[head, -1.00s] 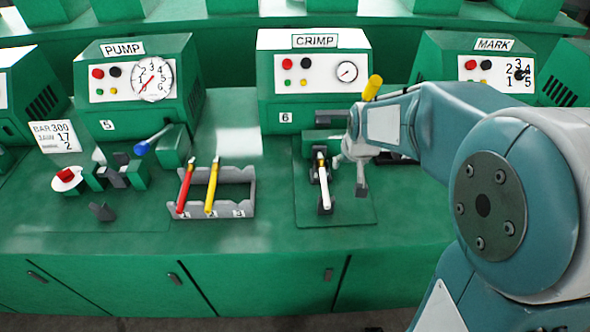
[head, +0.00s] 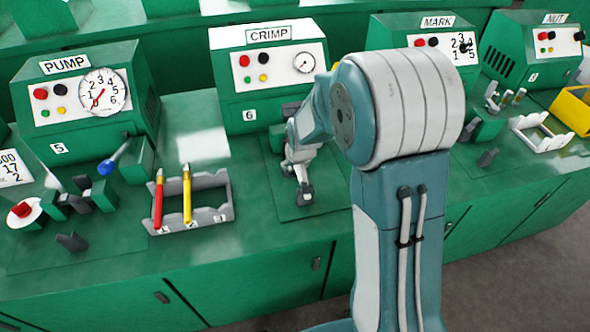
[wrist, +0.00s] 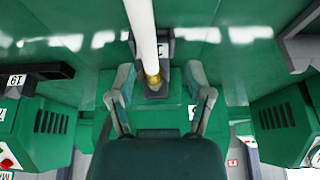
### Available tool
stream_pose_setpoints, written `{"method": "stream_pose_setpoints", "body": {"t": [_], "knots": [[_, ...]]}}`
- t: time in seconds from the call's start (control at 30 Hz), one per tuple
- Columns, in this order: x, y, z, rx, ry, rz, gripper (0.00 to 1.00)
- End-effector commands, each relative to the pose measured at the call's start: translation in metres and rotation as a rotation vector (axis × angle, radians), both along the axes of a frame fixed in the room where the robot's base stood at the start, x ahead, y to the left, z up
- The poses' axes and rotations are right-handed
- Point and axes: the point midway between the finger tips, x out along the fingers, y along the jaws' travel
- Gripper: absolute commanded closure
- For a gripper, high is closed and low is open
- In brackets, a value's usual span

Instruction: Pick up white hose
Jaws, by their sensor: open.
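The white hose (wrist: 142,35) shows in the wrist view as a pale tube with a brass end, running down from the top edge to a dark holder (wrist: 156,89). My gripper (wrist: 160,75) is open, one finger on each side of the hose's brass end, the left finger closer to it. I cannot tell how far the hose lies from the fingers in depth.
A grey rack (head: 225,212) to the left holds a red hose (head: 159,203) and a yellow hose (head: 187,198). The PUMP machine (head: 75,130) stands at left with a blue-knobbed lever (head: 112,163). The MARK machine (head: 425,32) is at right, partly behind my arm.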

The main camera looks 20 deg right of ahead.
Motion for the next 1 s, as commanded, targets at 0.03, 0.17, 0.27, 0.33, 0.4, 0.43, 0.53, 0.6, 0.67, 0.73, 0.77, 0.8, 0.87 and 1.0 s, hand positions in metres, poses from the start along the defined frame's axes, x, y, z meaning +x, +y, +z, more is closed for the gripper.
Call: {"method": "stream_pose_setpoints", "body": {"t": [0.03, 0.17, 0.27, 0.33, 0.4, 0.43, 0.53, 0.6, 0.67, 0.73, 0.77, 0.8, 0.87, 1.0], "knots": [[0.003, -0.004, -0.009, 0.002, 0.004, -0.005, 0.34], [0.008, -0.006, -0.021, 0.004, 0.002, -0.004, 0.34], [0.010, -0.006, -0.024, 0.005, 0.000, -0.004, 0.34], [0.010, -0.006, -0.024, 0.004, -0.001, -0.005, 0.34], [0.010, -0.004, -0.024, 0.001, -0.001, -0.003, 0.34], [0.010, -0.003, -0.024, 0.001, -0.001, -0.003, 0.34], [0.010, -0.003, -0.024, 0.001, 0.000, -0.003, 0.34], [0.010, -0.002, -0.024, 0.000, 0.000, -0.003, 0.34], [0.010, -0.002, -0.025, 0.001, 0.000, -0.003, 0.34], [0.010, -0.003, -0.026, 0.001, 0.000, -0.003, 0.34], [0.010, -0.003, -0.026, 0.001, 0.000, -0.003, 0.34], [0.010, -0.003, -0.027, 0.001, 0.000, -0.003, 0.34], [0.010, -0.004, -0.027, 0.001, 0.000, -0.003, 0.34], [0.010, -0.005, -0.029, 0.002, 0.000, -0.003, 0.34]]}}
